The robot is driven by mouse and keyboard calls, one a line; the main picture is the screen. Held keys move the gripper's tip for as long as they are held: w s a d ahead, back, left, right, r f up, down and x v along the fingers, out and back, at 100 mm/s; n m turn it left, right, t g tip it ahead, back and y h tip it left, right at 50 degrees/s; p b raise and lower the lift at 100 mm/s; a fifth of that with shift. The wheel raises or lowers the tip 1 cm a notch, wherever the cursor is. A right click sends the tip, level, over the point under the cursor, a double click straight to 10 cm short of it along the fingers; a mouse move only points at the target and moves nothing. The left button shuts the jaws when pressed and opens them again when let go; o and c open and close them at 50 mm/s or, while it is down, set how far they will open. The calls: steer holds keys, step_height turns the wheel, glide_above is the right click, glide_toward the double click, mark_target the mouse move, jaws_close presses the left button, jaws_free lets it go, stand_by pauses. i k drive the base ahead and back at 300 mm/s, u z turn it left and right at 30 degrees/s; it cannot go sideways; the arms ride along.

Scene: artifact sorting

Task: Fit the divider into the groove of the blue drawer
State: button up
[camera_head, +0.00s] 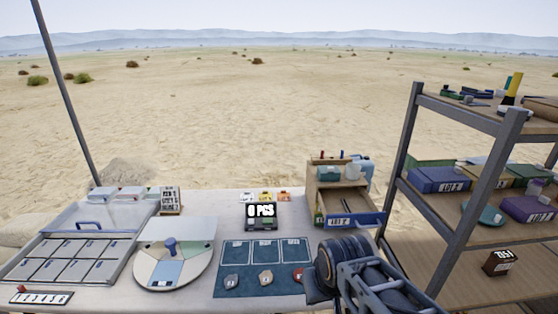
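The blue drawer (370,220) is pulled out at the front of a small wooden cabinet (313,187) at the back right of the table. A white label sits on its front. Thin dark shapes (346,208) show inside the drawer, too small to tell whether one is the divider or where the groove is. I cannot pick out the divider anywhere else. My arm rises from the bottom right, and its dark end with my gripper (318,268) is in front of and below the drawer. The fingers cannot be made out, nor whether they hold anything.
A metal shelf (458,190) with boxes stands close on the right. On the table are a blue mat (230,286) with tags, a round sectioned tray (205,262), a compartment tray (122,266) and a counter display (261,218). Small containers stand on the cabinet top.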

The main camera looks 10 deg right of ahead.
mark_target(351, 207)
steer(key=z, duration=0.4)
steer(key=k, duration=0.3)
steer(key=z, duration=0.4)
steer(key=i, duration=0.4)
steer(key=u, duration=0.05)
